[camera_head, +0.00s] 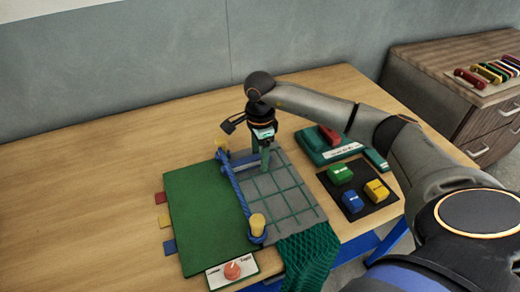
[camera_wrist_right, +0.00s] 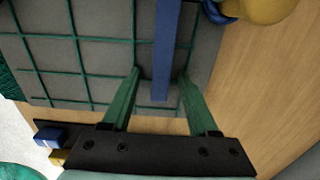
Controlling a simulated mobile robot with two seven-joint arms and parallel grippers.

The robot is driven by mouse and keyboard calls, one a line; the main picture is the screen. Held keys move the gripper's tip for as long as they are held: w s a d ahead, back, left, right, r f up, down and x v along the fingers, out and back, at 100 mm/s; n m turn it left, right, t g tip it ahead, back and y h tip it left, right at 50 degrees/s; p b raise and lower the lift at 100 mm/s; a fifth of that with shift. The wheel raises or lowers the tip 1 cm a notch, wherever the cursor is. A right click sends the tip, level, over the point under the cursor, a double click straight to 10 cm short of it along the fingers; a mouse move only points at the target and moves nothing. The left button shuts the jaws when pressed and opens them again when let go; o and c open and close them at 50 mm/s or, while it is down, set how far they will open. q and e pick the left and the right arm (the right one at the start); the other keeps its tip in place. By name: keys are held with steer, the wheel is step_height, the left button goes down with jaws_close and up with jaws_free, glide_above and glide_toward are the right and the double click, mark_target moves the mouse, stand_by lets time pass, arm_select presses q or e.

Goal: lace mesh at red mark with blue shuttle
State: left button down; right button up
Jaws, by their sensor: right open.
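The mesh (camera_head: 285,195) is a green grid over a grey board; it also fills much of the right wrist view (camera_wrist_right: 50,60). My right gripper (camera_head: 265,168) points down at the mesh's far part. Its green fingers (camera_wrist_right: 159,85) are open, one on each side of a flat blue bar (camera_wrist_right: 166,45), which looks like the blue shuttle. The bar also shows beside the fingers in the head view (camera_head: 243,159). I cannot tell whether the fingers touch it. A red tab (camera_head: 160,197) is on the green board's left edge; no red mark shows on the mesh. My left gripper is not in view.
A blue rope (camera_head: 236,190) runs between yellow posts (camera_head: 257,222) beside the green board (camera_head: 205,215). Right of the mesh are a black mat (camera_head: 333,188) with colored blocks and a green box (camera_head: 318,148). Green netting (camera_head: 308,258) hangs at the front. Table is clear at left.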

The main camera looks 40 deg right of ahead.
jaws_close()
stand_by(0.4)
